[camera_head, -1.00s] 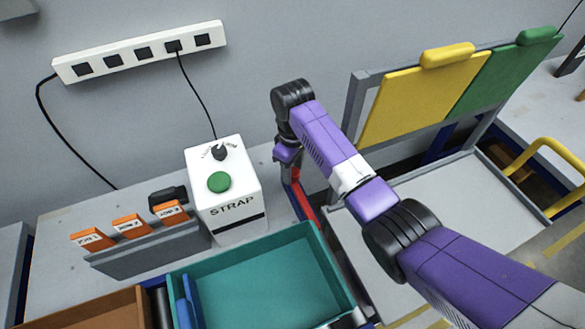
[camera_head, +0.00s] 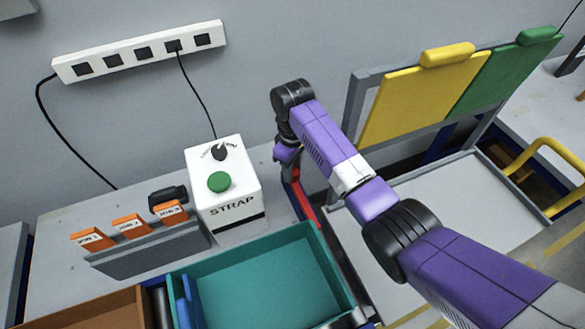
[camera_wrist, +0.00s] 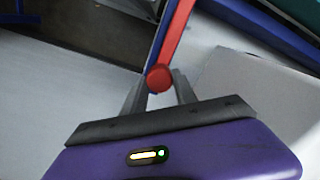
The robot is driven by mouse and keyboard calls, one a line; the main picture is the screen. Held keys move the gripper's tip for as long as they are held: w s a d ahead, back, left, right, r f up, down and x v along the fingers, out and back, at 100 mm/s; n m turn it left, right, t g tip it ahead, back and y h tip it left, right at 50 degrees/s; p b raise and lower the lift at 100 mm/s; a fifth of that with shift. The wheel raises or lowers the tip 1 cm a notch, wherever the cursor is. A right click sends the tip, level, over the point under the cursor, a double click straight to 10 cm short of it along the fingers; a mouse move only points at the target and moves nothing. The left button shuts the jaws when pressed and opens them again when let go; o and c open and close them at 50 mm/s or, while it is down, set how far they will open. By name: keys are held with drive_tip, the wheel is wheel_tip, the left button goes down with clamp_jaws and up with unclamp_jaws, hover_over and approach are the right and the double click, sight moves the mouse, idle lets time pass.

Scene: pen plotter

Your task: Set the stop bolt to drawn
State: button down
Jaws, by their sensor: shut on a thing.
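A red bar with a round red knob (camera_wrist: 159,78) at its near end shows in the wrist view; I take it to be the stop bolt. The two grey fingers of my gripper (camera_wrist: 160,88) stand on either side of the knob, shut on it. In the head view the red bar (camera_head: 304,202) runs along the bench edge, between the white box and the grey-framed panel. My gripper (camera_head: 290,174) is at its far end there, and the wrist hides most of the fingers and the knob. How far the bolt is out cannot be told.
A white STRAP box (camera_head: 229,195) with a green button stands left of my gripper. A teal tray (camera_head: 262,250) lies in front. A frame with yellow (camera_head: 420,95) and green (camera_head: 503,72) panels stands right. Orange tags (camera_head: 131,225) stand far left.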

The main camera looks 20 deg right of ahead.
drive_tip(key=shift+w, duration=0.1)
idle(0.5)
drive_tip(key=w+b, duration=0.2)
drive_tip(key=b, duration=0.1)
drive_tip(key=shift+f, duration=0.25)
drive_tip(key=shift+w+r+b, duration=0.1)
drive_tip(key=shift+w+b, duration=0.5)
drive_tip(key=shift+b, duration=0.2)
drive_tip(key=shift+w+r, duration=0.2)
drive_tip(key=shift+r, duration=0.05)
drive_tip(key=c, duration=1)
unclamp_jaws()
drive_tip(key=shift+w, duration=0.1)
drive_tip(key=shift+o, duration=0.2)
